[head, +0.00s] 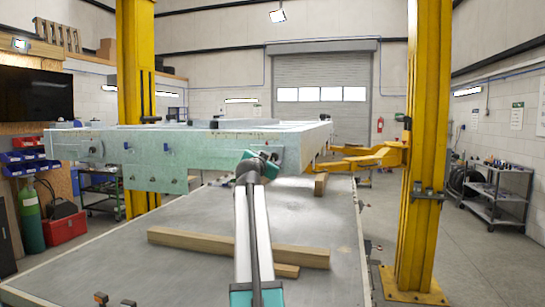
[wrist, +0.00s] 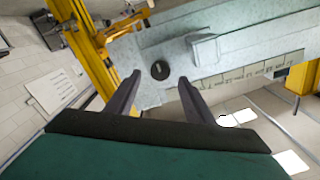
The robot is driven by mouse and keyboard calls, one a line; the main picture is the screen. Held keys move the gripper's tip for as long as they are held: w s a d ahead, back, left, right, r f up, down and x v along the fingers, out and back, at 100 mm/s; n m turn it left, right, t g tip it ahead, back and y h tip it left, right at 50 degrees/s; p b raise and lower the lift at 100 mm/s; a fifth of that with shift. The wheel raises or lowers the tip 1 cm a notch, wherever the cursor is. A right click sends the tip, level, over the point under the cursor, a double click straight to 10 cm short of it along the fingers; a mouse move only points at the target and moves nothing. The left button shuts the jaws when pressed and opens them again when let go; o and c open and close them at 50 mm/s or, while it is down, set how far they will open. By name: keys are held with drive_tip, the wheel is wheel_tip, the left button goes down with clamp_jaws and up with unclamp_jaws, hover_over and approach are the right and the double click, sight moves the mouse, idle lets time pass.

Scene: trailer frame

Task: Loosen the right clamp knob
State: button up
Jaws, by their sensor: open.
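The pale green-grey trailer frame (head: 150,160) is raised above a flat grey bed in the head view. Its near face carries small dark knobs, one on the left (head: 127,145). My gripper (head: 264,160) is at the right end of this face and covers part of it. In the wrist view, a round black knob (wrist: 160,70) sits on the frame's grey surface (wrist: 225,25). The knob lies between the tips of my gripper (wrist: 159,78), whose two dark fingers are open. I see no contact, and the gap in depth is hard to tell.
Wooden beams (head: 200,240) lie on the grey bed (head: 110,265) below. A yellow post (head: 425,150) stands on the right, another (head: 135,80) on the left. A shelf cart (head: 500,190) is at the far right. Open floor lies between the bed and the right post.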

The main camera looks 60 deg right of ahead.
sight(274, 157)
drive_tip(key=shift+p+x, duration=0.55)
drive_tip(key=shift+x, duration=1.6)
drive_tip(key=c, duration=0.9)
drive_tip(key=shift+a, duration=0.25)
drive_tip(key=shift+c, duration=0.7)
drive_tip(key=shift+d, duration=0.2)
